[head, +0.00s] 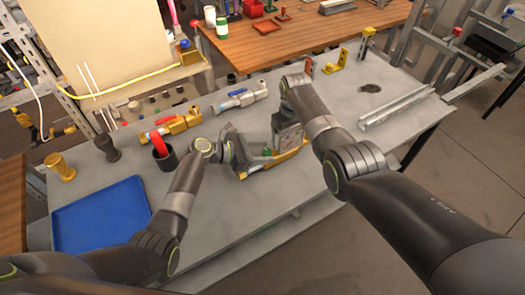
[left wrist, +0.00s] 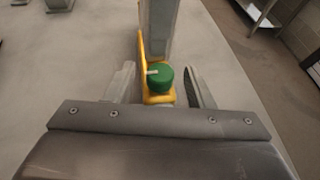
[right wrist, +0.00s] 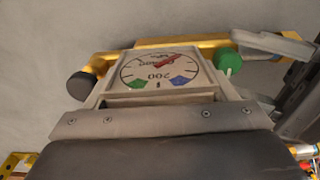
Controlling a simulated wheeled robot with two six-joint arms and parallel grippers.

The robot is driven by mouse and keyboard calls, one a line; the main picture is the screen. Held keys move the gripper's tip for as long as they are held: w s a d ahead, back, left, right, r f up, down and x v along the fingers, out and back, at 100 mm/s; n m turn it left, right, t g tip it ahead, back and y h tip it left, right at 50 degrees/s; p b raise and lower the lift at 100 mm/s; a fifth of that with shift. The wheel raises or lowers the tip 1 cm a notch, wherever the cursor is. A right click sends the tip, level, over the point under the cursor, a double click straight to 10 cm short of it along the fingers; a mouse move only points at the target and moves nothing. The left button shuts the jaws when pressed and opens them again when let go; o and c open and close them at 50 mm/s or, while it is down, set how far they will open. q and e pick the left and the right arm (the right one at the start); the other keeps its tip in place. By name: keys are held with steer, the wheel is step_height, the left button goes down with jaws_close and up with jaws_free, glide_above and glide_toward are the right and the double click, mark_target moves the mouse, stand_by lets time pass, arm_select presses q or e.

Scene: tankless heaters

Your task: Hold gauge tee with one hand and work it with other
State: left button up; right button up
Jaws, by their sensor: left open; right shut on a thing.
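The gauge tee has a yellow brass bar (head: 290,159), a square gauge with a white dial (right wrist: 158,70), a green knob (right wrist: 228,62) at one end and a dark cap (right wrist: 82,86) at the other. My right gripper (head: 288,128) is shut on the gauge tee at its gauge body, from above. My left gripper (left wrist: 161,88) is open, with one finger on each side of the green knob (left wrist: 160,78); gaps show between the fingers and the knob. The right gripper's fingertips are mostly hidden behind the gauge in the right wrist view.
A blue tray (head: 100,215) lies at the table's left front. A black cup (head: 165,158) with a red-handled item stands near my left wrist. Brass valves (head: 172,128) lie behind. A metal channel (head: 395,105) lies at right. The grey table's front right is clear.

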arm_select(q)
steer(key=shift+d, duration=0.15)
steer(key=shift+c, duration=0.3)
steer(key=c, duration=0.9)
steer(key=shift+w+m+g+h, duration=0.15)
steer(key=shift+m+g+h, duration=0.1)
steer(key=shift+m+g, duration=0.55)
steer(key=shift+w+m+g+h, duration=0.1)
steer(key=shift+m+g+h, duration=0.15)
steer(key=shift+m+g, duration=0.55)
steer(key=shift+c, duration=0.2)
steer(key=o, duration=1)
